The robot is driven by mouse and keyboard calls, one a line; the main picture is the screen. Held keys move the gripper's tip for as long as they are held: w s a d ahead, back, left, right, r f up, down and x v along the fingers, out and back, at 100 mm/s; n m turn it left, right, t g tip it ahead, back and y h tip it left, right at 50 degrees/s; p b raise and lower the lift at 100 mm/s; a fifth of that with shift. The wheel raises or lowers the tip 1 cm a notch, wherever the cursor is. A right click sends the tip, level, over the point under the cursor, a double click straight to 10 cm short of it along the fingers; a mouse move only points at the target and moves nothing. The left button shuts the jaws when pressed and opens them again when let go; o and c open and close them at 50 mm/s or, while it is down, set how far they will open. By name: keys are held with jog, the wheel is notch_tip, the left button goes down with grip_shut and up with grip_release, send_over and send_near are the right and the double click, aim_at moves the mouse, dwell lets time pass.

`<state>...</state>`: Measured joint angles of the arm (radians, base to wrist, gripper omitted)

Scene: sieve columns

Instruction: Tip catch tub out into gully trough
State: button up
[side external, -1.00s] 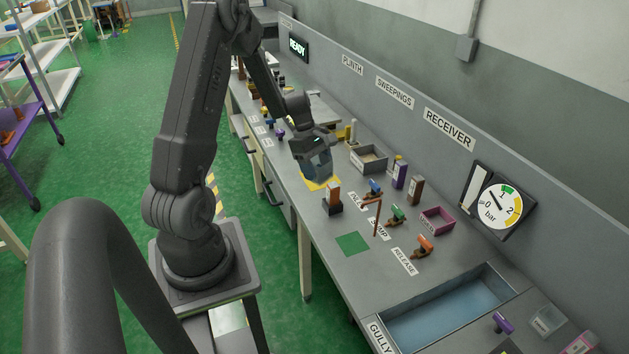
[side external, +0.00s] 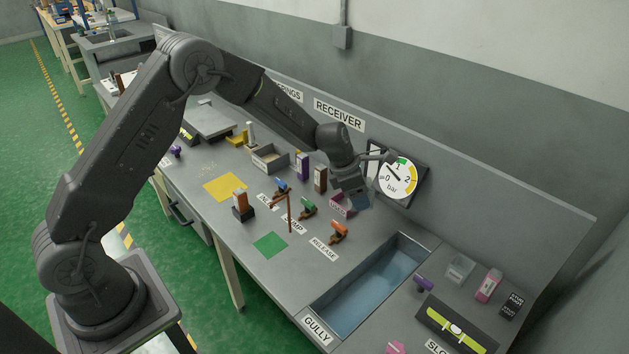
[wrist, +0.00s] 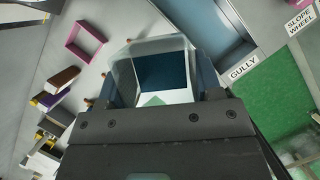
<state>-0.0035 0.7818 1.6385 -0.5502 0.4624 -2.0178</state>
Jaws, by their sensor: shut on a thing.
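My gripper (side external: 350,180) is shut on the catch tub (wrist: 163,68), a clear, bluish open container that also shows in the side view (side external: 359,197). It holds the tub above the bench, near the pink frame and short of the trough's back left corner. The wrist view looks into the tub, with a dark blue patch in it; I cannot tell what that is. The gully trough (side external: 372,288) is a long sunken basin with a blue floor, to the right of the gripper in the side view. In the wrist view the trough (wrist: 212,28) lies just beyond the tub.
The gauge (side external: 396,178) stands close behind my gripper. Blue, green (side external: 308,208) and orange (side external: 338,232) valve handles and a thin brown post (side external: 289,213) stand to the left. The pink frame (wrist: 85,43) sits near the tub. A purple knob (side external: 423,284) stands right of the trough.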

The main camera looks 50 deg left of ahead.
jog(key=w+d+n, duration=0.1)
jog(key=d, duration=0.6)
notch_tip(320, 180, down, 18)
jog(key=m+t+y, duration=0.5)
jog(key=t+y, duration=0.7)
jog(key=y, duration=0.1)
jog(key=shift+s+t+y, duration=0.2)
jog(key=shift+t+y, duration=0.2)
jog(key=shift+r, duration=0.1)
dwell(1.6)
